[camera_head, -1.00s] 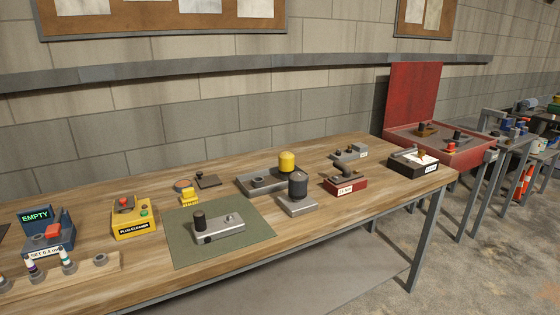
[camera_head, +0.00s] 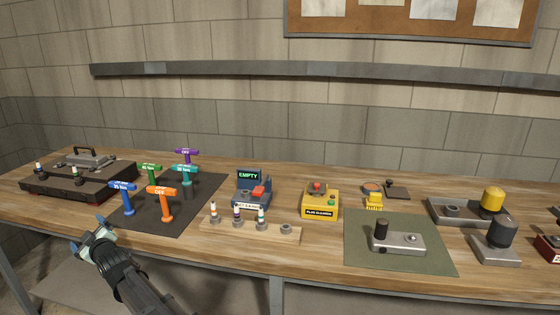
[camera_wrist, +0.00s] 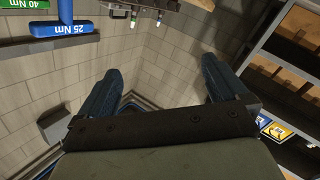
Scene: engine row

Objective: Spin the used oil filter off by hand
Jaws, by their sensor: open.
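Two canisters that look like oil filters show at the right in the head view. A dark grey one (camera_head: 501,232) stands upright on a small grey stand (camera_head: 487,251). No label shows which is the used one. My gripper (camera_head: 86,242) is at the far left, by the bench's front edge and far from both canisters. Its two fingers are apart with nothing between them, as the wrist view (camera_wrist: 158,82) also shows. Neither canister is seen in the wrist view.
Coloured torque T-handles, a blue one (camera_head: 122,196) and an orange one (camera_head: 162,202) among them, stand on a dark mat near my gripper. A plug rack (camera_head: 270,232), a yellow plug cleaner (camera_head: 320,205) and a green mat (camera_head: 400,262) lie between my gripper and the canisters.

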